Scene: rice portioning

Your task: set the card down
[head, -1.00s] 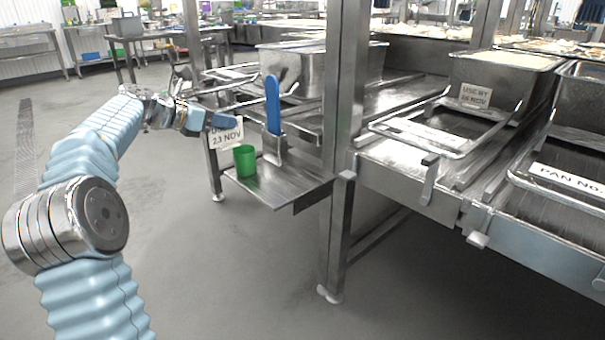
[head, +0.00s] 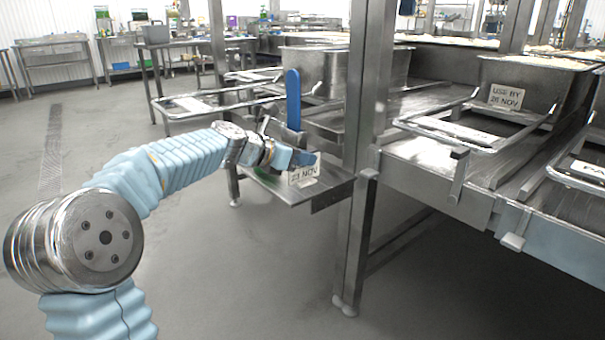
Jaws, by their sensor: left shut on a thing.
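The white card (head: 304,179), with "23 NOV" readable on it, hangs upright below the fingertips of my left gripper (head: 305,160). The left gripper is shut on its top edge. The card is in front of the small steel side shelf (head: 325,190), near its middle; I cannot tell if its lower edge touches the shelf. The blue-handled tool (head: 293,98) stands upright just behind the gripper, its lower part hidden by the gripper. My right gripper is not in view.
A steel post (head: 358,150) stands right of the shelf. Another card reading "USE BY 26 NOV" (head: 506,97) is at a steel pan (head: 530,78) on the right. Rack rails (head: 460,130) jut out at right. The floor in front is clear.

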